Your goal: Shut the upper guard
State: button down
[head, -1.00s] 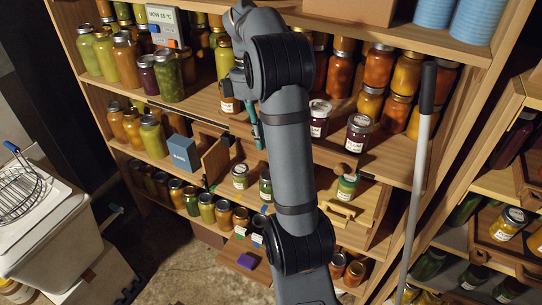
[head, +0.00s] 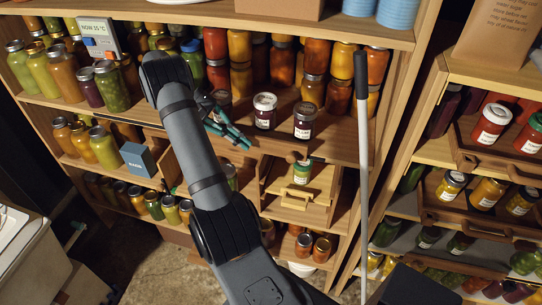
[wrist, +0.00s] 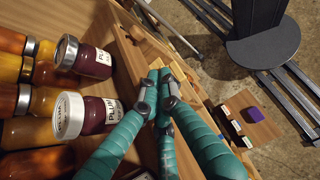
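My gripper (head: 236,137) has teal fingers and hangs in front of the middle shelf, left of two dark jars. In the wrist view my gripper (wrist: 159,75) has its fingers drawn together at the tips, with no object visible between them. The tips lie close to a pale wooden edge (wrist: 128,45); I cannot tell whether they touch it. A wooden front with a bar handle (head: 299,197) stands below the shelf, right of my arm. I cannot tell for certain which wooden piece is the upper guard. My arm hides part of the lower bay.
A dark plum jar (wrist: 103,113) and another dark jar (wrist: 82,57) stand beside the fingers. A pale pole (head: 363,180) stands upright at right. A blue box (head: 138,160) is on the lower shelf. A purple block (wrist: 253,114) lies on a low wooden board.

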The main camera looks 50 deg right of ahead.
jog(key=s+d+f+p, duration=0.1)
jog(key=s+d+f, duration=0.2)
jog(key=s, duration=0.5)
jog(key=shift+s, duration=0.15)
